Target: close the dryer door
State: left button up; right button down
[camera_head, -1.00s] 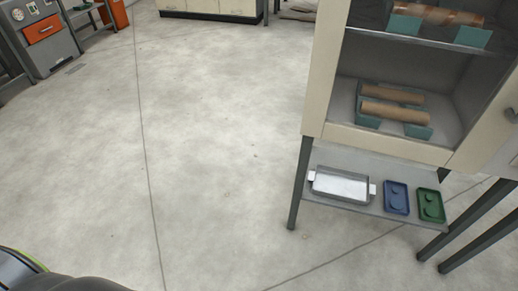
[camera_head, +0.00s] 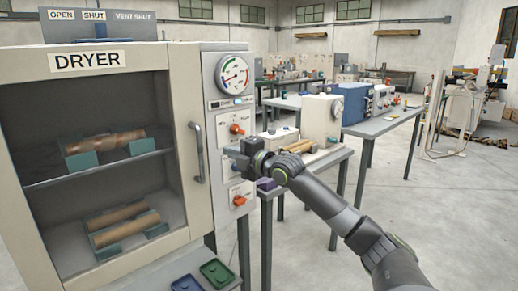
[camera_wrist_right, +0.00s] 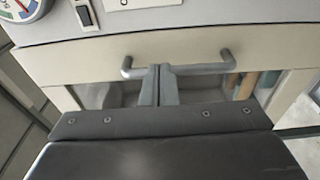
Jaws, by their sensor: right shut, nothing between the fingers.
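The dryer (camera_head: 70,45) is a cream cabinet filling the left of the head view. Its glass-fronted door (camera_head: 170,100) looks flush or nearly flush with the cabinet front; I cannot tell whether a small gap remains. The grey door handle (camera_head: 197,152) stands upright at the door's right edge and also shows in the right wrist view (camera_wrist_right: 195,69). My right gripper (camera_head: 236,155) is shut and empty, close to the handle. In the wrist view its fingertips (camera_wrist_right: 160,70) overlap the handle bar; contact is unclear. My left gripper is not in view.
A control panel with a gauge (camera_head: 234,74) and orange knobs (camera_head: 238,129) is right of the door. Brown rolls (camera_head: 122,222) rest on teal cradles inside. Blue and green trays (camera_head: 217,272) lie below.

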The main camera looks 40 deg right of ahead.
pick_arm(q)
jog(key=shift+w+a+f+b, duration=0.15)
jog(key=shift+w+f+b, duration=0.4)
jog(key=shift+b, duration=0.3)
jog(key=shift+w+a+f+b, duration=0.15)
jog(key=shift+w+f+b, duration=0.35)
jog(key=shift+b, duration=0.35)
pick_arm(e)
jog(key=s+d, duration=0.1)
jog(key=d, duration=0.7)
jog(key=shift+d+f, duration=0.25)
jog(key=shift+d, duration=0.15)
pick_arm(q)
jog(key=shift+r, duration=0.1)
